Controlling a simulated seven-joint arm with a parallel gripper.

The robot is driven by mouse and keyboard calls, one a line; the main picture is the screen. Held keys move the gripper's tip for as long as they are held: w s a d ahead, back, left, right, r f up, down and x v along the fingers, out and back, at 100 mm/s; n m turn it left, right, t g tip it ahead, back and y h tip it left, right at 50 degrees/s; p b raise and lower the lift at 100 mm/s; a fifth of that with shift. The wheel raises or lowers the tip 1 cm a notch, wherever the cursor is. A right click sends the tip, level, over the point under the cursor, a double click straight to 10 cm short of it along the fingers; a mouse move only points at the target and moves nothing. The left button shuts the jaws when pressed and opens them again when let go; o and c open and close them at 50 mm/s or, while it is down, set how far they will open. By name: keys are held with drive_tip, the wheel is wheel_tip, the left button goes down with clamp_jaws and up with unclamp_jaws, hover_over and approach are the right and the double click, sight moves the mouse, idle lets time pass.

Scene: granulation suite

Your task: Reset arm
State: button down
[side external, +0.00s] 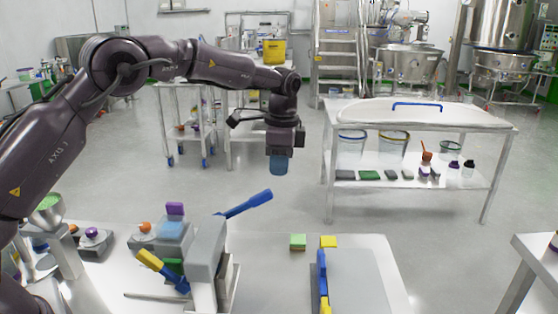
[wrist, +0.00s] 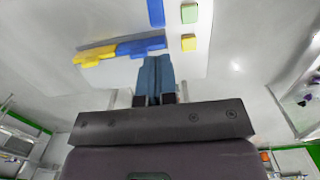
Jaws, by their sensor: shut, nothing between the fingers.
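My gripper (side external: 279,163) hangs down in mid-air in the side external view, above the floor beyond the far edge of the white work table (side external: 270,270). Its blue fingers are together and hold nothing. In the wrist view my gripper (wrist: 156,68) also shows with its fingers closed, with the table (wrist: 200,58) and its items past them. My arm reaches in from the left, bent at the elbow, well above the table.
On the table are a grey device with a blue lever (side external: 246,204), a green block (side external: 297,242), a yellow block (side external: 328,241) and a grey board (side external: 358,282). A steel table (side external: 430,116) stands behind to the right. The floor around the gripper is open.

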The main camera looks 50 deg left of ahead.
drive_tip(key=shift+r, duration=0.5)
drive_tip(key=s+r+n+t, duration=0.3)
drive_tip(key=s+r+n, duration=0.1)
drive_tip(key=s, duration=1.2)
drive_tip(key=s+d+r+n+t, duration=0.1)
drive_tip(key=s+r+n+t, duration=0.2)
drive_tip(key=s, duration=1.3)
wheel_tip(320, 180, up, 2)
drive_tip(key=shift+d+r+n, duration=0.1)
drive_tip(key=shift+d+n, duration=0.2)
drive_tip(key=shift+n, duration=0.7)
